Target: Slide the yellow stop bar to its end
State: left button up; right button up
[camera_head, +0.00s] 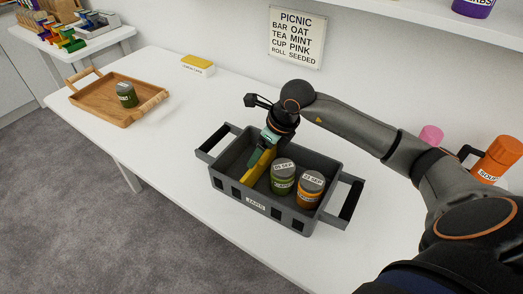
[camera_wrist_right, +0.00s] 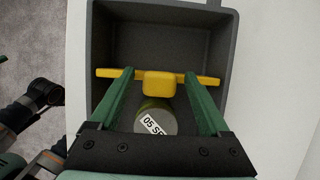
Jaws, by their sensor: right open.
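The yellow stop bar (camera_wrist_right: 158,84) lies across the inside of the dark grey crate (camera_wrist_right: 234,22) in the right wrist view, with a block at its middle. In the head view the bar (camera_head: 259,166) crosses the crate (camera_head: 238,193) left of two jars. My right gripper (camera_wrist_right: 159,74) is open, its green fingers on either side of the block with a gap at each side. In the head view the right gripper (camera_head: 263,148) reaches down into the crate.
A green jar (camera_head: 283,178) and an orange jar (camera_head: 310,188) stand in the crate, right of the bar. The crate's left part is empty. A wooden tray (camera_head: 98,108) with a jar (camera_head: 127,95) stands at left. A yellow-and-white box (camera_head: 198,66) is behind.

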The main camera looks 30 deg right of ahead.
jog(key=v, duration=1.2)
jog(key=shift+r, duration=0.25)
